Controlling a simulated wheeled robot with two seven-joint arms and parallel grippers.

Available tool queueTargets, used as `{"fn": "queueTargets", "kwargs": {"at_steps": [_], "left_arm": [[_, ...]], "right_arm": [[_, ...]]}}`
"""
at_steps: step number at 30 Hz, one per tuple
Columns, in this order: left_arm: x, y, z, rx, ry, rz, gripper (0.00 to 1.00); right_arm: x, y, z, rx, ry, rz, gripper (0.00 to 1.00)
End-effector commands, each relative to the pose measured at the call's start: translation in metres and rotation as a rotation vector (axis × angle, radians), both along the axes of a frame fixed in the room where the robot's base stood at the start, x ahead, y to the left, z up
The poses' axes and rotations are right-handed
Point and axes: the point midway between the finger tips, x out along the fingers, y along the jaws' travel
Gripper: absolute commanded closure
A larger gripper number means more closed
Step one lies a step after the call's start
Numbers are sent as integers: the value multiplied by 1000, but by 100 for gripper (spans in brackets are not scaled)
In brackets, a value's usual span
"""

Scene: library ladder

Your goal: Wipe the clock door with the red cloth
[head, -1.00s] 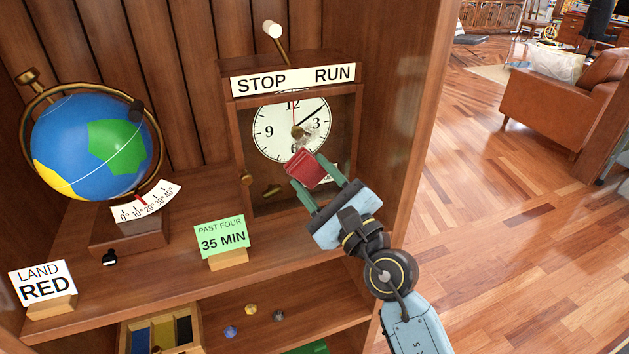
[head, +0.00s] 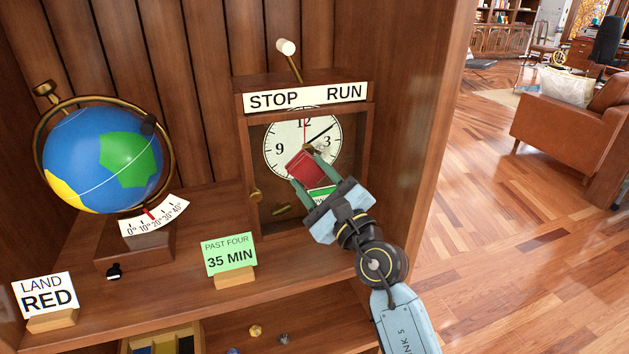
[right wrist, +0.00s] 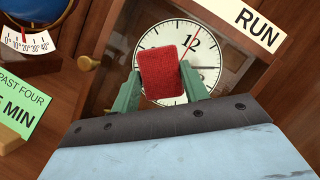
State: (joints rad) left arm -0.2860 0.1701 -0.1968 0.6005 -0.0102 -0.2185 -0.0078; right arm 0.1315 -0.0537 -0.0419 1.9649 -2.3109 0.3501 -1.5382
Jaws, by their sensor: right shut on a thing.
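The clock stands in the shelf with its door (head: 262,148) shut in the frame, a brass knob (head: 255,195) on the door's left side. The white dial (head: 285,150) shows behind the door. My right gripper (head: 314,172) is shut on the red cloth (head: 307,167) and holds it in front of the lower dial. In the right wrist view the red cloth (right wrist: 162,76) sits between both green fingers and covers the dial's middle. I cannot tell whether the cloth touches the door. A greyish smudge shows just above the cloth. My left gripper is not in view.
A lever (head: 289,60) rises from the clock's top behind the STOP RUN plate (head: 305,96). A globe (head: 103,160) stands at left. A green card (head: 229,255) and a LAND RED card (head: 46,293) stand on the shelf. The side wall (head: 425,130) is close at right.

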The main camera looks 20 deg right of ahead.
Motion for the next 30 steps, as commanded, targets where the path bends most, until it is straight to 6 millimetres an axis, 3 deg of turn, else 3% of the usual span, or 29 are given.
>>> {"fn": "queueTargets", "kwargs": {"at_steps": [30], "left_arm": [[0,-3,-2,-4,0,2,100]], "right_arm": [[14,1,0,0,-1,1,74]]}}
